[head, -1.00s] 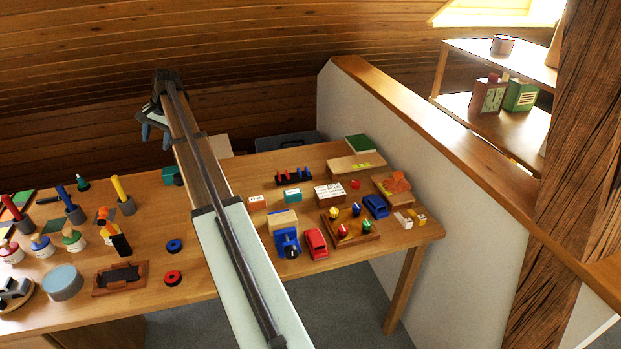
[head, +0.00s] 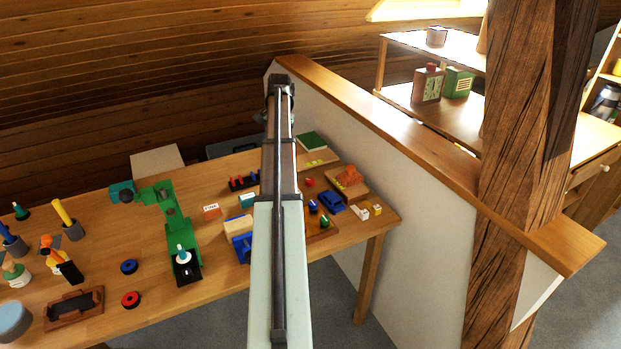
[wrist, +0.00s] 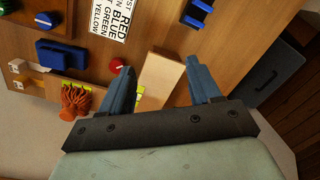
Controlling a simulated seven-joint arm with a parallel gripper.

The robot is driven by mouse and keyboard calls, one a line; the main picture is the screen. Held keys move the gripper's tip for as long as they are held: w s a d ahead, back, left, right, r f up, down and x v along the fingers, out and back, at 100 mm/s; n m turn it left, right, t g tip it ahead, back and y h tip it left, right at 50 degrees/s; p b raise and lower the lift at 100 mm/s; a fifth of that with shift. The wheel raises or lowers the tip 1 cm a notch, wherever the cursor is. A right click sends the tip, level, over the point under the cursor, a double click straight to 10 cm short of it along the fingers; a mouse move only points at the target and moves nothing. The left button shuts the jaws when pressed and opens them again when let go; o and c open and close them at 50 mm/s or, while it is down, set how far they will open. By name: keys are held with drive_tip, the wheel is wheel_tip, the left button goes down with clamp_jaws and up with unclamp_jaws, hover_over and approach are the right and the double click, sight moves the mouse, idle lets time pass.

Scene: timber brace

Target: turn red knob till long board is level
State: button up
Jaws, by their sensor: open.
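The red knob (wrist: 116,64) is small and round with a pale mark on top. In the wrist view it lies just beyond the tip of the left finger; in the head view the red knob (head: 310,182) shows right of my arm. A pale wooden board (wrist: 162,80) lies beside it, partly hidden by my gripper. In the head view the board (head: 318,156) has yellow-green marks at its near edge. I cannot tell its tilt. My gripper (wrist: 158,66) is open and empty above the board, one finger to each side of it in the picture. It touches nothing visibly.
A blue car (wrist: 60,55) and an orange lump (wrist: 74,101) are left of the board. A printed colour sign (wrist: 110,18) and a dark rack (wrist: 197,12) lie beyond. A dark case (wrist: 266,74) is at right. A white partition (head: 345,150) bounds the table's right side.

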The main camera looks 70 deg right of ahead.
drive_tip(key=m+g, duration=0.1)
hover_over(310, 180)
wheel_tip(310, 180, down, 2)
wheel_tip(310, 180, down, 14)
drive_tip(key=shift+d+r, duration=0.15)
drive_tip(key=shift+c, duration=0.3)
drive_tip(key=c, duration=1)
drive_tip(key=shift+n, duration=2.6)
